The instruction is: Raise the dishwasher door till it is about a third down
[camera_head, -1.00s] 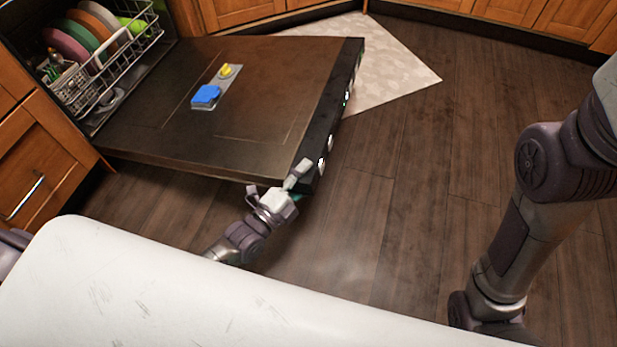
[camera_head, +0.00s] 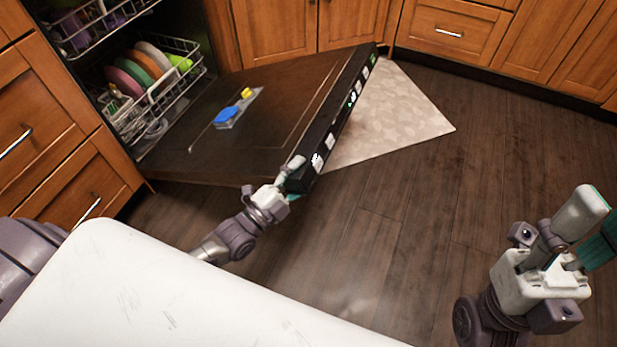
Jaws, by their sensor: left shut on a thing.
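The dishwasher door (camera_head: 275,135) is a dark panel hinged at the left, tilted up somewhat from flat, with a blue and yellow detergent dispenser (camera_head: 235,108) on its inner face. Its control edge (camera_head: 335,115) with lit buttons faces right. My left gripper (camera_head: 290,180) is shut on the near corner of the door at the control edge; the fingers partly hide the corner. My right gripper (camera_head: 590,230) is at the lower right, away from the door and empty as far as shows; its finger gap is unclear.
The dishwasher's lower rack (camera_head: 165,95) holds several coloured plates, and an upper rack (camera_head: 95,25) shows above it. Wooden cabinets (camera_head: 450,40) line the back and left. A pale rug (camera_head: 395,115) lies beyond the door. A white surface (camera_head: 150,290) fills the near left. The wooden floor at right is clear.

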